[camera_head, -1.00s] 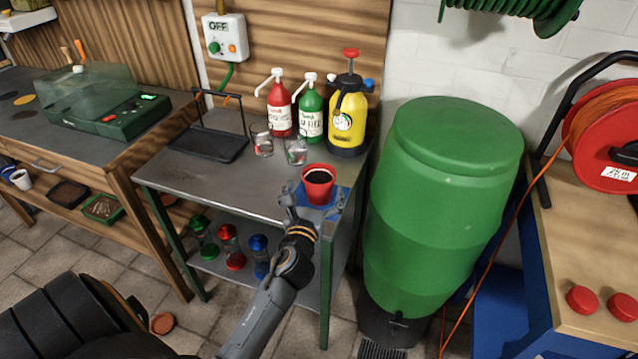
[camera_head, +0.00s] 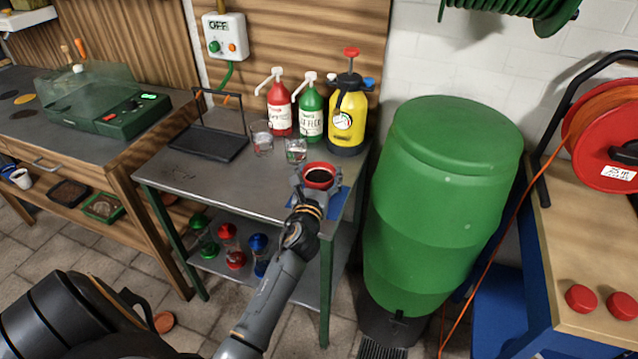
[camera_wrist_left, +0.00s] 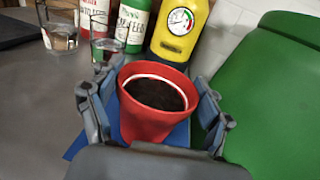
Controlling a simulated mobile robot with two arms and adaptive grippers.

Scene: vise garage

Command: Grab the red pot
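The red pot (camera_head: 319,177) holds dark soil and stands upright at the front right corner of the metal table, on a blue mat (camera_head: 337,203). In the left wrist view the red pot (camera_wrist_left: 151,122) sits between the two fingers of my left gripper (camera_wrist_left: 152,105). The fingers are spread on either side of it. The left finger is very close to the pot's side, and I cannot tell if it touches; a gap shows on the right. In the head view my left gripper (camera_head: 317,183) is around the near side of the pot. My right gripper is not in view.
Two glasses (camera_head: 296,150), a red bottle (camera_head: 280,110), a green bottle (camera_head: 311,115) and a yellow sprayer (camera_head: 347,118) stand behind the pot. A large green barrel (camera_head: 440,210) is close on the right. A black rack (camera_head: 210,143) stands on the table's left part.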

